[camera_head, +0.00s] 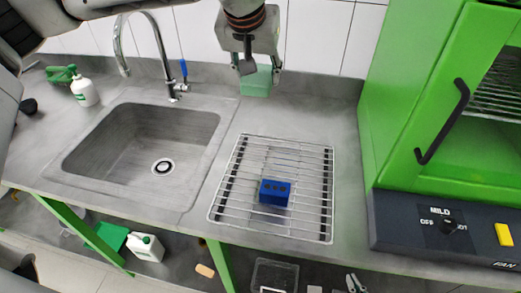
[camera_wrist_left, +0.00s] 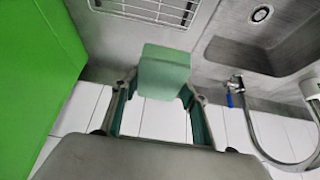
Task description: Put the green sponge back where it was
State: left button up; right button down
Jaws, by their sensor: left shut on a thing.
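The green sponge (camera_head: 257,83) is a pale green block. My left gripper (camera_head: 257,68) is shut on it and points down, in front of the white wall tiles at the back of the counter, between the sink and the green cabinet. In the left wrist view the sponge (camera_wrist_left: 163,75) sits between the fingertips of the left gripper (camera_wrist_left: 160,92), and its far end sticks out past them. Whether the sponge touches the counter is hard to tell. My right gripper is not in view.
A wire rack (camera_head: 228,190) with a blue block (camera_head: 274,192) lies on the counter. The sink (camera_head: 140,140) with its faucet (camera_head: 163,50) is left, with a white-green bottle (camera_head: 86,92) beyond it. The green cabinet (camera_head: 400,110) stands right. Counter behind the rack is clear.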

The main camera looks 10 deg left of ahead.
pick_arm(q)
notch_tip(320, 180, down, 20)
jog(key=shift+d+r, duration=0.1)
jog(key=shift+r, duration=0.1)
dwell(0.4)
jog(key=shift+f, duration=0.2)
jog(key=o, duration=1.2)
jog(key=shift+o, duration=0.2)
jog(key=shift+r, duration=0.1)
jog(key=shift+s+r, duration=0.15)
jog(key=shift+r, duration=0.35)
jog(key=v, duration=1.1)
jog(key=shift+s, duration=0.1)
